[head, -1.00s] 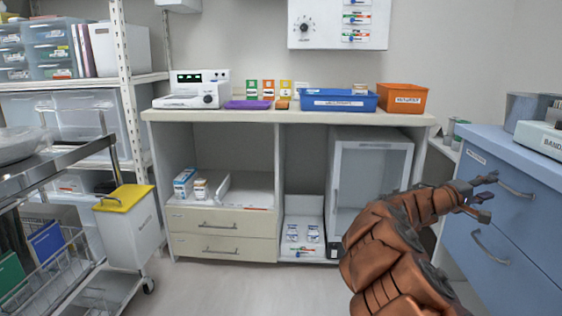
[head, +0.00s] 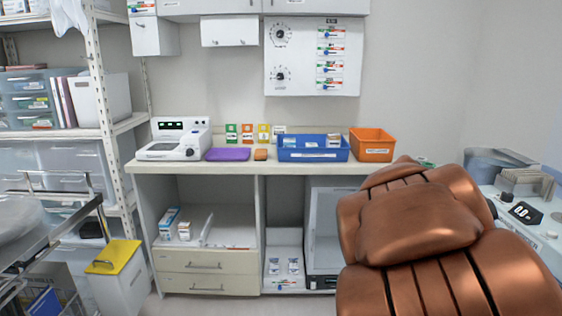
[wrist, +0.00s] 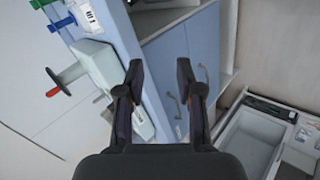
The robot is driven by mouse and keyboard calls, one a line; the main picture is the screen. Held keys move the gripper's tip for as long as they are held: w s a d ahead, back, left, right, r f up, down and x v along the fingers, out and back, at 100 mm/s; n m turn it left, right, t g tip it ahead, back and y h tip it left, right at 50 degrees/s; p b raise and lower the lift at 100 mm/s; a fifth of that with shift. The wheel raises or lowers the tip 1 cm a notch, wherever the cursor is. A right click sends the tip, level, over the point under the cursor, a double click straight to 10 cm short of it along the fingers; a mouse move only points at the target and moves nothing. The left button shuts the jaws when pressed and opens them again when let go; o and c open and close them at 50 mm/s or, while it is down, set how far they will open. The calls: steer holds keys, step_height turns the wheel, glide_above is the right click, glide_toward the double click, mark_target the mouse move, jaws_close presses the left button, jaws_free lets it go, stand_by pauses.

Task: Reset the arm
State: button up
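My arm, in copper-coloured covers, fills the lower right of the head view and hides part of the counter unit and the blue cabinet there. My gripper is hidden behind it in the head view. In the wrist view my gripper (wrist: 160,95) shows its two dark fingers apart with nothing between them. Beyond the fingers are the blue cabinet's drawer fronts (wrist: 204,50) with their handles.
A counter (head: 235,167) holds a blue bin (head: 313,155), an orange bin (head: 371,146), a white device (head: 176,139) and a purple item (head: 227,154). A cart with a yellow-lidded bin (head: 116,257) stands left. Equipment tops the right cabinet. Some floor is clear in front.

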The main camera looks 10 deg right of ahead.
steer(key=s+a+r+n+y+p, duration=0.2)
steer(key=s+a+y+p, duration=0.2)
steer(key=a, duration=0.9)
steer(key=s+a+r+n+y+p, duration=0.2)
steer(key=s+a+y+p, duration=0.2)
steer(key=s+a+p, duration=0.5)
steer(key=a+p, duration=0.1)
steer(key=a, duration=0.3)
steer(key=shift+a+r+n+y, duration=0.2)
steer(key=shift+n+y, duration=0.1)
steer(key=shift+y, duration=0.1)
steer(key=shift+d, duration=0.25)
